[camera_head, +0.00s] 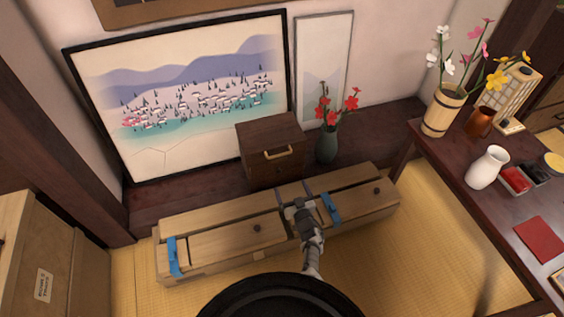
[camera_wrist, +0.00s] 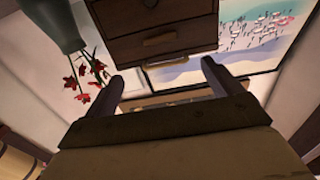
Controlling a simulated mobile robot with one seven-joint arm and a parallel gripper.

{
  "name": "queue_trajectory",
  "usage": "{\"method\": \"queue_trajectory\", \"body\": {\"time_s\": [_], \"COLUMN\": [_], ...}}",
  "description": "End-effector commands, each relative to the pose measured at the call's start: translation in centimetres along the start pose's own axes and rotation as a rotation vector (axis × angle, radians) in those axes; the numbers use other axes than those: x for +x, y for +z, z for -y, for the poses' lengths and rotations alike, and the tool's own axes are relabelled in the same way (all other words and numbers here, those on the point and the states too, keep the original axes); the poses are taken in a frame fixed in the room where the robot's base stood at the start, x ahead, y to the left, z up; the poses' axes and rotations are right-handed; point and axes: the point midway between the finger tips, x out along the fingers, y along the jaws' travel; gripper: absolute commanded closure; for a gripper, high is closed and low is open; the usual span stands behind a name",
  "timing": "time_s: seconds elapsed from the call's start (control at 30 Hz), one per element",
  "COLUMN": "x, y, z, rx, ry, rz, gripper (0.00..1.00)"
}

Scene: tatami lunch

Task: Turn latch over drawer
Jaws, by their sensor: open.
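A long low wooden chest (camera_head: 215,217) lies on the tatami in the head view, with panels or drawers and dark knobs. One blue latch (camera_head: 174,256) is at its left end and another blue latch (camera_head: 331,208) is right of its middle. My gripper (camera_head: 294,188) is over the middle of the chest, just left of the right blue latch, with fingers apart and empty. Its spread fingers (camera_wrist: 162,70) also show in the wrist view. I cannot tell whether it touches the chest. No blue latch is visible in the wrist view.
A small dark drawer box (camera_head: 268,135) with a brass handle stands behind the chest, beside a vase (camera_head: 327,145) of red flowers. A framed picture (camera_head: 180,85) leans on the wall. A dark table (camera_head: 455,170) with vases is at right, and a wooden cabinet (camera_head: 50,265) at left.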

Motion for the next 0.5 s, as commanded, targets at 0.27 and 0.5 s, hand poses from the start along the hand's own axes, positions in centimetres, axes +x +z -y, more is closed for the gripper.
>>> {"method": "queue_trajectory", "body": {"time_s": [0.27,0.5], "x": [3.9,8.4], "y": [0.6,0.6], "z": [0.0,0.1], "rx": [-0.004,-0.004], "ry": [-0.003,-0.003], "rz": [-0.002,-0.003], "gripper": [0.09,0.09]}}
